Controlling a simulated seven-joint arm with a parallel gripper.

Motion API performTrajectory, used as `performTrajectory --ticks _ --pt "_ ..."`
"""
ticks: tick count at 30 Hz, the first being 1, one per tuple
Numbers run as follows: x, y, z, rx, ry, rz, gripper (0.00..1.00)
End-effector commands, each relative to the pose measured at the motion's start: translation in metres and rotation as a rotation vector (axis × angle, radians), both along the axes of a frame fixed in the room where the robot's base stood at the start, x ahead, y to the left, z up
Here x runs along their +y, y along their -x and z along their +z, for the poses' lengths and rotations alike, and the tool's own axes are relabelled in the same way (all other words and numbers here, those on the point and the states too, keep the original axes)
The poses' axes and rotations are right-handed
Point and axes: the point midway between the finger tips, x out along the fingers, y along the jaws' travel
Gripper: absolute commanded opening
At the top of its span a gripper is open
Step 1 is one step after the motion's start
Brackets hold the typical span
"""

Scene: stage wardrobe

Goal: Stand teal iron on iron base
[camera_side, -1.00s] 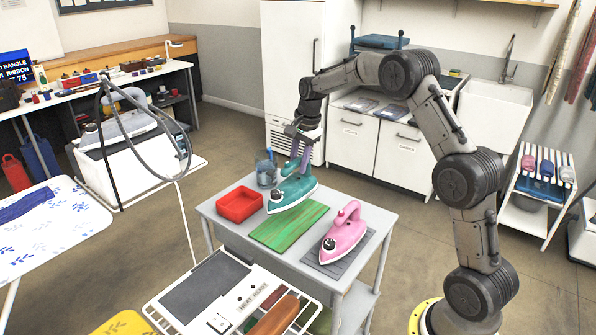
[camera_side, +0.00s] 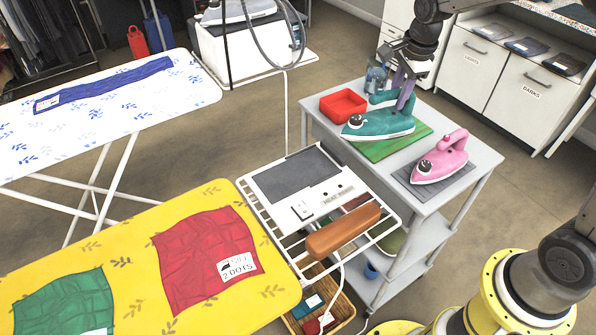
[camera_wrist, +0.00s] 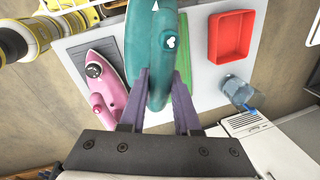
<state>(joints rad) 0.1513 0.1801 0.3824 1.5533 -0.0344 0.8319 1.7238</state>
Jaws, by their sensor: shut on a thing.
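My gripper (camera_side: 403,102) is shut on the handle of the teal iron (camera_side: 378,125). The iron is roughly level, sole down, over the green striped board (camera_side: 406,145) on the grey table; whether it touches the board is hard to tell. In the wrist view my gripper (camera_wrist: 160,115) has its purple fingers either side of the teal iron (camera_wrist: 150,55), which hides part of the table. A pink iron (camera_side: 440,160) rests on a dark grey mat (camera_side: 408,180). I cannot tell which thing is the iron base.
A red tray (camera_side: 343,104) and a blue-grey cup (camera_side: 376,78) stand at the table's back. Yellow (camera_side: 130,270) and white (camera_side: 100,115) ironing boards lie further left.

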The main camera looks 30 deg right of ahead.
Motion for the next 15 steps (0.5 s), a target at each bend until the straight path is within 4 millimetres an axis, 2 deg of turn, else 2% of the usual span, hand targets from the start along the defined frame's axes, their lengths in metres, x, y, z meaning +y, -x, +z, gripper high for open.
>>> performTrajectory --ticks 1,6,10,15 --pt "0.024 0.007 0.008 -0.008 0.0 0.021 0.0" --pt "0.09 0.036 0.023 -0.009 0.0 0.1 0.0" --pt "0.127 0.055 0.033 -0.008 -0.001 0.192 0.0" --pt "0.154 0.065 0.044 -0.006 0.0 0.267 0.0"
